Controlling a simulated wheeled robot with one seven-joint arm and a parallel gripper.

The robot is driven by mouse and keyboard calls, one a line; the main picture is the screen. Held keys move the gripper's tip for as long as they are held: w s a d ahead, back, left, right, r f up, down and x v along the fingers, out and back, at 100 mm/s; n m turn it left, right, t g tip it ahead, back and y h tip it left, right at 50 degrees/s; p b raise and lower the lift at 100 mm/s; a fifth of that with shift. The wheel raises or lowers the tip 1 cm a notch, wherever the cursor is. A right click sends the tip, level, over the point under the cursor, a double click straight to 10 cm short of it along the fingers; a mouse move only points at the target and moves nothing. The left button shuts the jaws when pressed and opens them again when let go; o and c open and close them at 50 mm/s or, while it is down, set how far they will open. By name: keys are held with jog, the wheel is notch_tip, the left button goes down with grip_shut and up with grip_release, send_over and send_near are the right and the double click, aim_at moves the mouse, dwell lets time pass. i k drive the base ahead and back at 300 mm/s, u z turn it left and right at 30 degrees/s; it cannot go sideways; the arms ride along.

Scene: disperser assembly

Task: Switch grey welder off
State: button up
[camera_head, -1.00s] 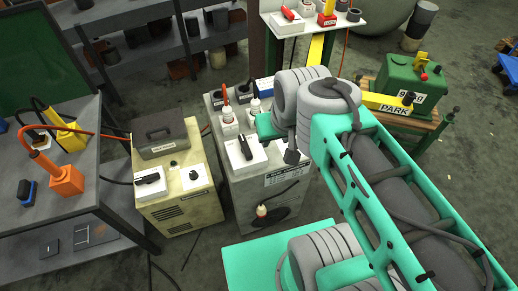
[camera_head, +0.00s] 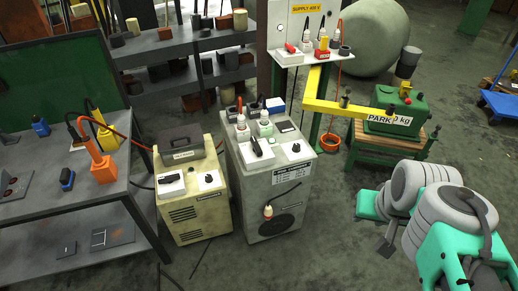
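The grey welder (camera_head: 254,190) is a tall grey cabinet in the middle of the head view, with a label and a dark round vent on its front. On its top are a white switch box with a black lever (camera_head: 256,147), a white box with a black knob (camera_head: 296,148) and cable plugs. The lever lies slanted; I cannot tell which position that is. My arm is at the right, well apart from the welder. My gripper (camera_head: 388,246) seems to be the small dark part below the wrist; its fingers are not clear.
A cream welder (camera_head: 196,215) with its own black lever stands directly left of the grey one. A workbench (camera_head: 62,215) is at the left. A supply stand (camera_head: 312,58) and a green machine marked PARK (camera_head: 393,112) are behind. Floor is clear between the grey welder and my arm.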

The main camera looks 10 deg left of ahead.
aim_at(257, 148)
jog(key=u, duration=0.7)
jog(key=i, duration=0.6)
jog(key=u, duration=0.95)
jog(key=i, duration=0.8)
